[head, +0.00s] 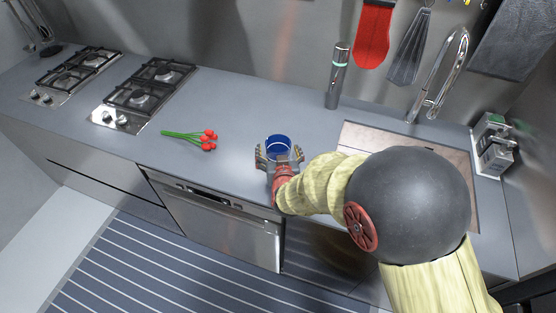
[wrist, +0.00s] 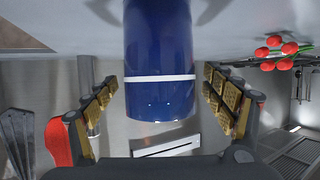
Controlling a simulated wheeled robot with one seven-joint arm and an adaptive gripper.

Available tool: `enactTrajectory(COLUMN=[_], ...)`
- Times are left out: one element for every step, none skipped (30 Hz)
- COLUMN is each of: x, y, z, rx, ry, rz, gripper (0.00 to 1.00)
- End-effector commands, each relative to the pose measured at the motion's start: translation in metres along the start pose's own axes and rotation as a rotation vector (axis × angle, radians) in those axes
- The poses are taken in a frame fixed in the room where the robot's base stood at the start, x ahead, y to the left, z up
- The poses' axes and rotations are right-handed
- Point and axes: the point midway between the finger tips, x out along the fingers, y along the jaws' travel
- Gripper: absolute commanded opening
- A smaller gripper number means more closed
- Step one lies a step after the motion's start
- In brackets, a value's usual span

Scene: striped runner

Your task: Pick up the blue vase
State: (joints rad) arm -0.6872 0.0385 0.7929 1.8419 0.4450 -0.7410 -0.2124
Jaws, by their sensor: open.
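The blue vase (head: 278,146) stands on the grey counter, a dark blue cylinder with a thin white band. In the wrist view the vase (wrist: 160,50) appears upside down, between the two finger pads. My gripper (head: 279,158) is open, with one finger on each side of the vase. In the wrist view my gripper (wrist: 163,92) shows a gap between each pad and the vase wall. The lower part of the vase is hidden in the head view by my gripper.
Red flowers with green stems (head: 200,138) lie on the counter to the left. Two gas hobs (head: 150,87) are farther left. A grey cylinder (head: 337,76) stands behind right, near the sink tap (head: 440,80). The counter (head: 240,98) behind the vase is clear.

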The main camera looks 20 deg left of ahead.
Motion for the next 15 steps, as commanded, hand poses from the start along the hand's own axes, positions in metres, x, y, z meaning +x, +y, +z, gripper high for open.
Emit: enactTrajectory(x=[0.0042,0.0055,0.0066,0.007,0.007,0.0069,0.0067,0.0066,0.0066,0.0066,0.0065,0.0065,0.0065,0.0064,0.0064], y=[0.0002,0.0001,0.0,0.0,0.0,-0.0001,-0.0001,-0.0001,-0.0001,-0.0001,-0.0001,-0.0001,-0.0001,0.0,-0.0001], z=[0.0001,-0.0003,-0.0007,-0.0008,-0.001,-0.001,-0.0011,-0.0011,-0.0011,-0.0011,-0.0011,-0.001,-0.001,-0.001,-0.0009], rx=[0.0,0.0,0.0,0.0,0.0,0.0,0.0,0.0,0.0,0.0,0.0,0.0,0.0,0.0,0.0], ry=[0.001,0.001,0.001,0.001,0.001,0.001,0.001,0.001,0.001,0.001,0.001,0.001,0.001,0.001,0.001], rz=[0.0,0.0,0.0,0.0,0.0,0.0,0.0,0.0,0.0,0.0,0.0,0.0,0.0,0.0,0.0], gripper=[0.84,0.84,0.84,0.84,0.84,0.84,0.84,0.84,0.84,0.83,0.81,0.79,0.77,0.75,0.73])
